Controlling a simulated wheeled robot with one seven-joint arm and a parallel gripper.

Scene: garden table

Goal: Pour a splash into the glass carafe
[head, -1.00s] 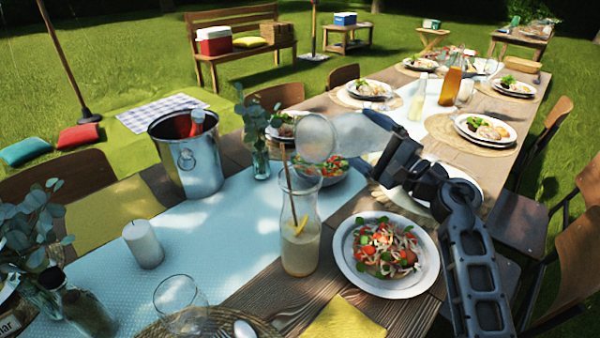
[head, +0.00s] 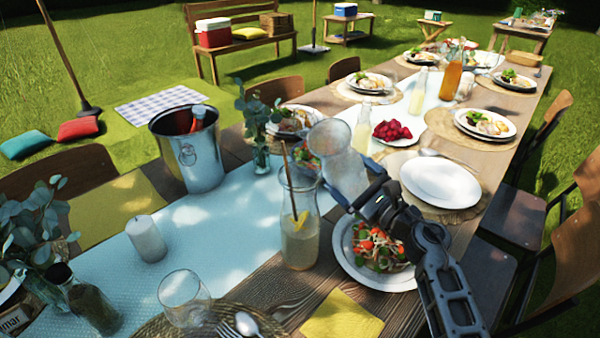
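The glass carafe (head: 300,235) stands upright on the table at the front middle. It holds pale cloudy liquid, a lemon slice and a wooden stirrer that sticks out of its mouth. My gripper (head: 362,197) is to the right of the carafe, shut around the lower part of a clear, hazy glass vessel (head: 343,160). The vessel leans to the left, with its round mouth up and toward the camera. It is beside and above the carafe's rim, apart from it as far as I can see. I cannot make out how much liquid is in the vessel.
A salad plate (head: 365,270) lies below my arm, close right of the carafe. A metal ice bucket (head: 188,155), a white candle (head: 146,238) and an empty tumbler (head: 184,300) stand to the left. A yellow napkin (head: 341,318) lies in front. The blue runner is partly clear.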

